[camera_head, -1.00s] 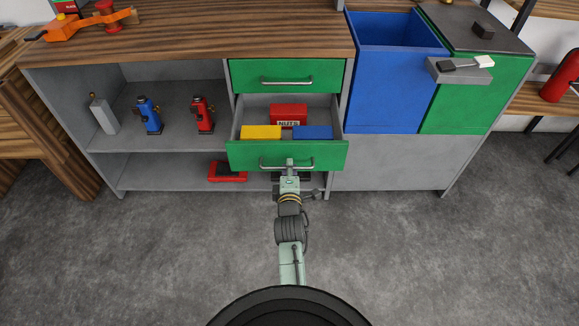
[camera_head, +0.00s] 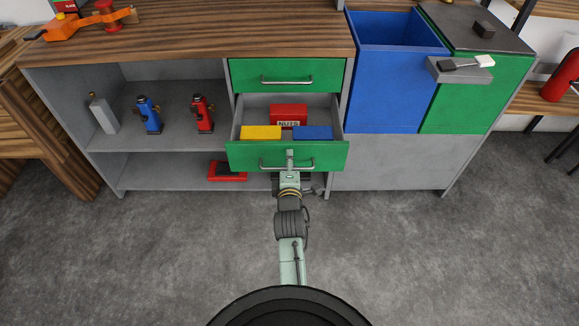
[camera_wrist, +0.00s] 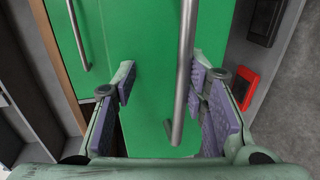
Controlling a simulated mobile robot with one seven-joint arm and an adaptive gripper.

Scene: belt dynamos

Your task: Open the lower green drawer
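The lower green drawer (camera_head: 244,156) stands pulled out of the cabinet, with its inside showing from above. Its metal bar handle (camera_head: 306,166) runs across the front. My gripper (camera_head: 290,160) is at the middle of this handle. In the wrist view, my gripper (camera_wrist: 163,88) is open, with its purple pads apart. The handle (camera_wrist: 184,75) lies between the fingers, close to the right pads; whether it touches them I cannot tell. The drawer's green front (camera_wrist: 150,50) is behind it. The upper green drawer (camera_head: 250,75) is shut.
A red NUTS box (camera_head: 288,112), a yellow box (camera_head: 261,132) and a blue box (camera_head: 313,132) sit in the open drawer. A red item (camera_head: 226,172) lies on the bottom shelf to the left. A blue bin (camera_head: 390,90) stands right of the drawers. The floor in front is clear.

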